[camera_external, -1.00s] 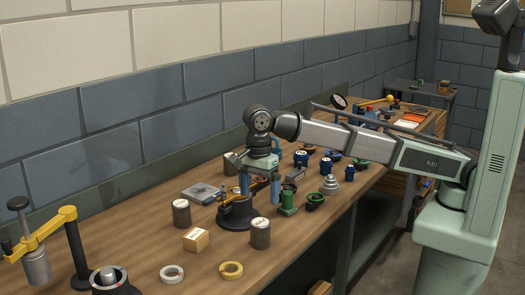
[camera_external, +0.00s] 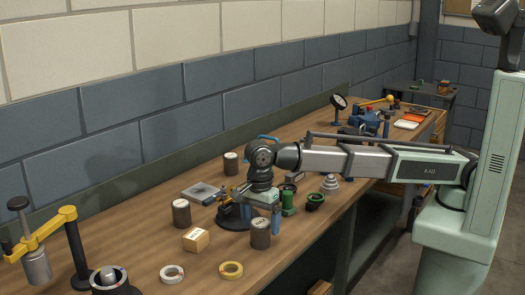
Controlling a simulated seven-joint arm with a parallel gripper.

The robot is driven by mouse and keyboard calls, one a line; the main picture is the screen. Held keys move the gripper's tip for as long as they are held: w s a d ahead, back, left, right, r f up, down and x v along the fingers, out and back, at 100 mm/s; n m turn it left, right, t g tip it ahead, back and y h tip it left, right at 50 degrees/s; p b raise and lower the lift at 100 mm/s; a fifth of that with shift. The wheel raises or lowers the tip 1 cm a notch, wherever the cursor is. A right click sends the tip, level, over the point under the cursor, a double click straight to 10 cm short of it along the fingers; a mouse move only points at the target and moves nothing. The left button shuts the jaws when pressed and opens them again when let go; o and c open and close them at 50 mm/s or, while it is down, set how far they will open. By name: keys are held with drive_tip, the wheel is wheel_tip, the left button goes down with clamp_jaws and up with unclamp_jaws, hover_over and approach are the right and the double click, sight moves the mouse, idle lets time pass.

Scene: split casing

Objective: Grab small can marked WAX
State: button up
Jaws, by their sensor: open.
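Small dark cans with pale tops stand on the bench: one (camera_external: 261,234) at the front centre, one (camera_external: 181,213) to its left and one (camera_external: 230,164) further back. Their lettering is too small to read, so I cannot tell which is marked WAX. My gripper (camera_external: 262,216) points down just above and behind the front can, in front of a dark round-based fixture (camera_external: 234,222). Its right blue finger shows beside the can's upper right. The left finger is mostly hidden. The gripper is open; whether it touches the can cannot be told.
A small labelled box (camera_external: 196,240), a white ring (camera_external: 172,273) and a yellow ring (camera_external: 231,270) lie near the front. Green parts (camera_external: 289,200) stand to the right of my gripper. A yellow-armed fixture (camera_external: 67,230) stands at far left.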

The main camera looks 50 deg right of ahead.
sight(261, 233)
wheel_tip(261, 233, down, 4)
drive_tip(key=shift+d+f, duration=0.1)
drive_tip(key=shift+f, duration=0.05)
drive_tip(key=c, duration=1.3)
drive_tip(key=shift+o, duration=0.2)
